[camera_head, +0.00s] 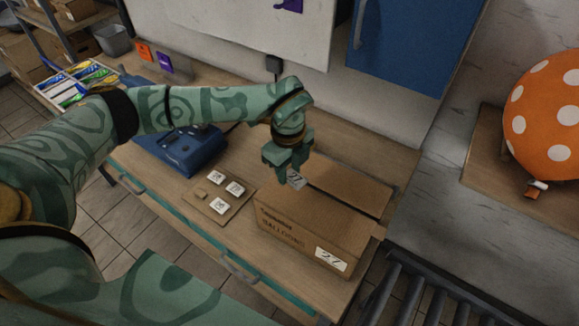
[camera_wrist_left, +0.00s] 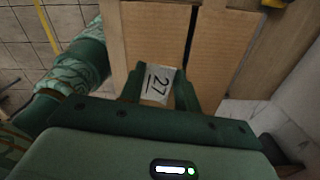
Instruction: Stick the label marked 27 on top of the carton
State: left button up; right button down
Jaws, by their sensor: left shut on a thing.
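My left gripper (camera_head: 290,176) is shut on a small white label (camera_head: 296,181). In the left wrist view the label (camera_wrist_left: 158,84) reads 27, with a line beside the number, and sits between the two fingertips. The brown carton (camera_head: 290,222) stands on the workbench under the gripper. Its side carries a printed word and a white patch marked 27 (camera_head: 331,259). The carton's top (camera_wrist_left: 160,35) shows behind the label, with a dark gap between two panels. I cannot tell whether the label touches the top. My right gripper is not in view.
A small board (camera_head: 206,207) with several white labels lies on the bench (camera_head: 160,195), left of the carton. A blue device (camera_head: 180,152) stands beyond it. A roller conveyor (camera_head: 440,285) is at the lower right. An orange dotted balloon (camera_head: 545,115) is at the right.

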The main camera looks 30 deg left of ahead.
aim_at(289, 193)
pick_arm(q)
notch_tip(289, 193, down, 5)
jog(key=b, duration=0.3)
jog(key=shift+f, duration=0.15)
jog(key=shift+f+b, duration=0.4)
jog(key=shift+f, duration=0.15)
jog(key=o, duration=1)
notch_tip(289, 193, up, 8)
jog(key=p, duration=0.6)
jog(key=shift+r+p, duration=0.15)
jog(key=shift+p, duration=0.2)
